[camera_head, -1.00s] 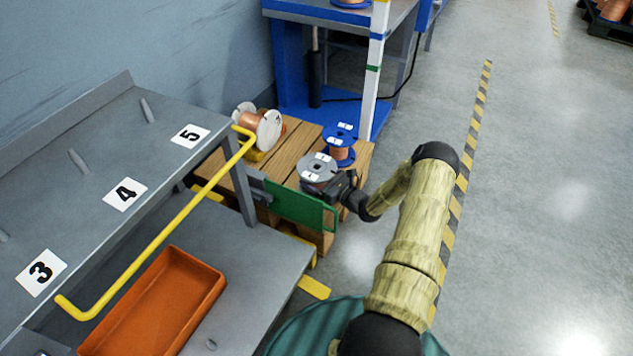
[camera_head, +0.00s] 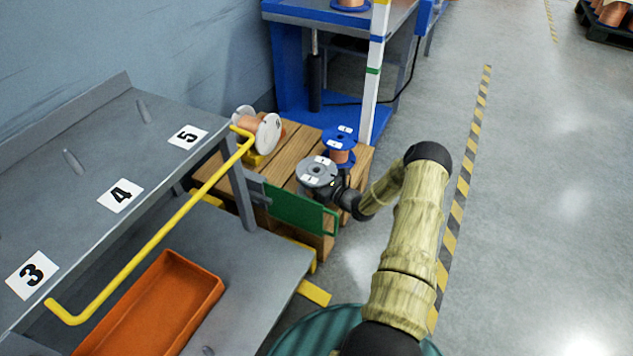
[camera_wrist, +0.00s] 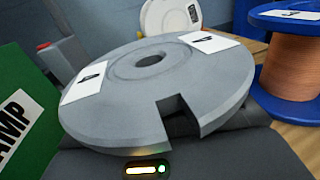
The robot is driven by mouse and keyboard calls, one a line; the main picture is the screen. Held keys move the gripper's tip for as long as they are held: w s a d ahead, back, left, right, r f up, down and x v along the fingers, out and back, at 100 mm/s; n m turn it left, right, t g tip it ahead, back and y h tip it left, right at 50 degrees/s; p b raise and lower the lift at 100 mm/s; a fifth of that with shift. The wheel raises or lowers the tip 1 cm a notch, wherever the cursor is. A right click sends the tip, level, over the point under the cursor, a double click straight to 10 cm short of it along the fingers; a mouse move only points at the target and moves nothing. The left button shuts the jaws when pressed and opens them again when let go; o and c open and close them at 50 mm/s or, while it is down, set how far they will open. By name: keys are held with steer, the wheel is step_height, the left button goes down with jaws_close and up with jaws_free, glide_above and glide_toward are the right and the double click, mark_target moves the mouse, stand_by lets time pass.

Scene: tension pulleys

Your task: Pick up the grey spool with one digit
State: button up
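The grey spool (camera_head: 317,168) stands upright near the front corner of a wooden pallet-like stand (camera_head: 283,158). It fills the middle of the wrist view (camera_wrist: 120,85), where its top flange has a centre hole, a notch and two white labels with small marks. My gripper (camera_head: 334,189) is right at the spool's near right side, below the flange. Its fingers are hidden under the flange in both views, so I cannot tell whether they are closed on the spool. A blue spool with copper wire (camera_head: 339,157) stands just behind; it also shows in the wrist view (camera_wrist: 292,60).
A white-flanged copper spool (camera_head: 268,133) lies on its side at the stand's back left. A green panel (camera_head: 295,209) borders the spool's front left. A grey rack with a yellow rail (camera_head: 165,228) and an orange bin (camera_head: 160,305) are left.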

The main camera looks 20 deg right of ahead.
steer(key=shift+r, duration=0.15)
steer(key=c, duration=0.5)
steer(key=shift+o, duration=0.2)
step_height(320, 180, up, 10)
steer(key=p, duration=0.6)
